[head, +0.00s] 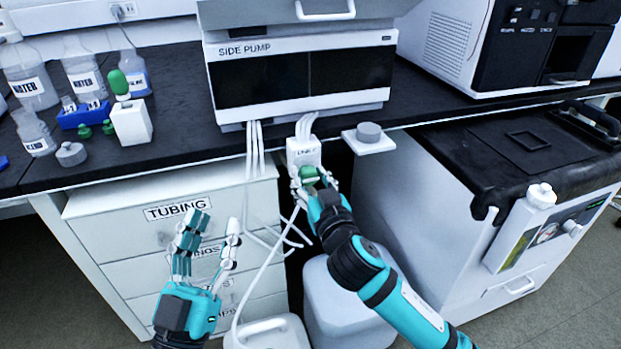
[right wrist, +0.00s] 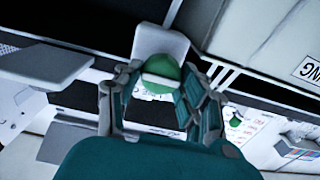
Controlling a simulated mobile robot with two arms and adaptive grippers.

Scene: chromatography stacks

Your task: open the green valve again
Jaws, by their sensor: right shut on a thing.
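The green valve (head: 309,173) is a rounded green knob on the front of a white block (head: 303,150) at the bench edge, below the side pump. My right gripper (head: 314,180) is shut on the valve, its fingers on both sides of it. In the right wrist view the green knob (right wrist: 160,68) sits between the fingers, with the white block behind it. My left gripper (head: 212,232) is open and empty in front of the drawers, apart from the valve.
White tubes (head: 255,150) hang from the side pump (head: 300,75). A white pad with a grey disc (head: 369,132) juts out right of the valve.

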